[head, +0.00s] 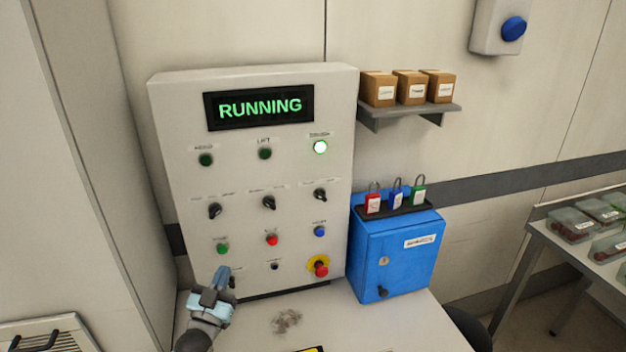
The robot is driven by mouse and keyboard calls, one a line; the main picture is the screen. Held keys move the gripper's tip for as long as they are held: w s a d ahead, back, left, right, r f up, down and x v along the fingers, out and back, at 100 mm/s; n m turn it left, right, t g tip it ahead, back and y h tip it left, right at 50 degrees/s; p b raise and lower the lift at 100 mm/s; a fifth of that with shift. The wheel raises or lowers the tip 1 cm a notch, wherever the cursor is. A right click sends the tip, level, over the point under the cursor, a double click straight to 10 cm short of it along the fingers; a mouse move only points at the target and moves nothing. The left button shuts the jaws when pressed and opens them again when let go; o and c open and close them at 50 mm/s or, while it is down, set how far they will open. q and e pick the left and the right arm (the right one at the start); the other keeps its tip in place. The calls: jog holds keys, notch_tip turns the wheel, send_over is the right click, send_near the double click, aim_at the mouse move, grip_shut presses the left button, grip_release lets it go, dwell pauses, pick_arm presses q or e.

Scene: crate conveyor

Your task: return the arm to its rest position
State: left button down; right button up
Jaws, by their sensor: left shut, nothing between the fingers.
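My left gripper (222,279) is at the lower left of the head view, in front of the lower left part of the control panel (180,165). Its fingers are shut with nothing held, and they point up toward the panel. I cannot tell whether they touch it. The panel's screen (260,107) reads RUNNING in green. The white lamp (320,147) at the upper right of the panel is lit. My right gripper is out of view.
A white table (380,325) lies below the panel, with a grey smudge (287,321) on it. A blue box (400,260) with several padlocks stands at the right. A shelf (425,112) holds three cartons. A side table (560,245) with clear containers is far right.

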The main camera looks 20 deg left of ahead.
pick_arm(q)
jog(key=s+d+f+g+h+p, duration=0.1)
jog(key=s+d+f+g+p, duration=0.2)
jog(key=s, duration=0.5)
jog(key=s+d+f+g+h+p, duration=0.1)
jog(key=s+d+f+g+p, duration=0.2)
jog(key=s+d, duration=0.4)
jog(key=s+d+f+m+g+h+p, duration=0.1)
jog(key=s+d+f+g+p, duration=0.2)
jog(key=s, duration=0.7)
jog(key=d+g, duration=0.2)
jog(key=d, duration=0.1)
jog(key=shift+f+g+h+p, duration=0.25)
jog(key=shift+g+h+p, duration=0.05)
